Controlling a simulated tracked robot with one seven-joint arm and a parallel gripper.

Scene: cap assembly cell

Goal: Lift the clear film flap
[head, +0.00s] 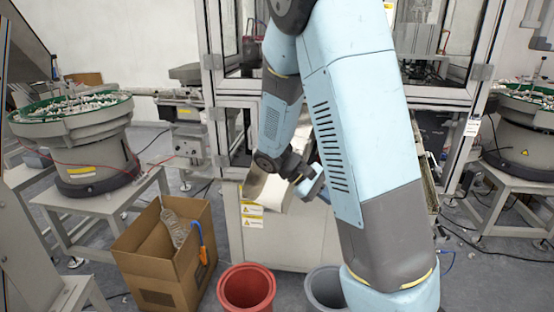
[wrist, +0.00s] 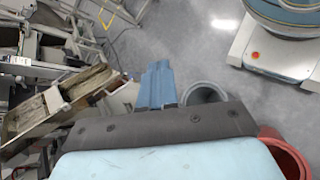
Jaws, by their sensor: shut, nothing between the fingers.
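My gripper (head: 313,184) is at the end of my arm, in front of the grey cabinet. In the wrist view its blue fingers (wrist: 158,82) are together with nothing between them. My arm hides part of the cabinet top.
A red bin (head: 246,290) and a grey bin (head: 322,287) stand on the floor. Bowl feeders stand at left (head: 75,125) and right (head: 530,115). Cables lie on the floor.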

